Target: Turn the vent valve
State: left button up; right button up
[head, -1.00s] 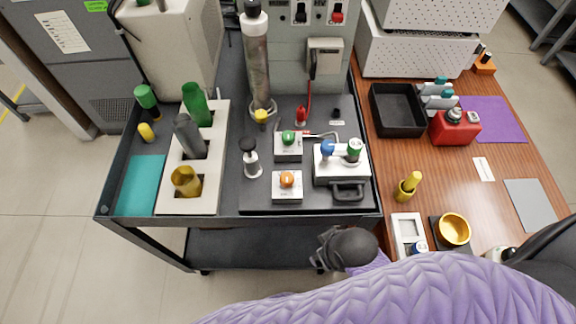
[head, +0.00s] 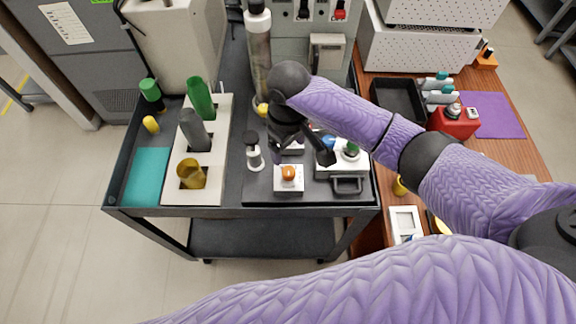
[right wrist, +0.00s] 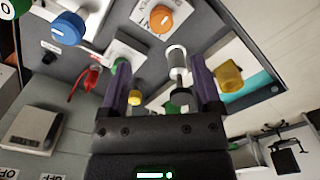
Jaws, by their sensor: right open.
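A white box with an orange knob (head: 289,172) stands at the tray's front. Behind it, a green-knobbed box is mostly hidden by my right gripper (head: 302,154); part of its green knob (right wrist: 122,72) shows by a finger in the right wrist view. A white block to the right carries a blue knob (head: 328,142) and a green knob (head: 351,148). My right gripper is open and empty above these boxes, pointing down. My left gripper is out of view.
A black-topped plunger (head: 253,155) stands left of the boxes. A cream rack (head: 213,165) holds bottles farther left. A tall metal cylinder (head: 259,50) rises behind. A red-tipped part (right wrist: 92,78) and a yellow cap (right wrist: 134,97) are close by in the right wrist view.

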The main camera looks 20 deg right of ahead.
aim_at(288, 170)
notch_tip(288, 170, down, 9)
jog(key=b, duration=0.3)
jog(key=shift+a, duration=0.1)
grip_shut()
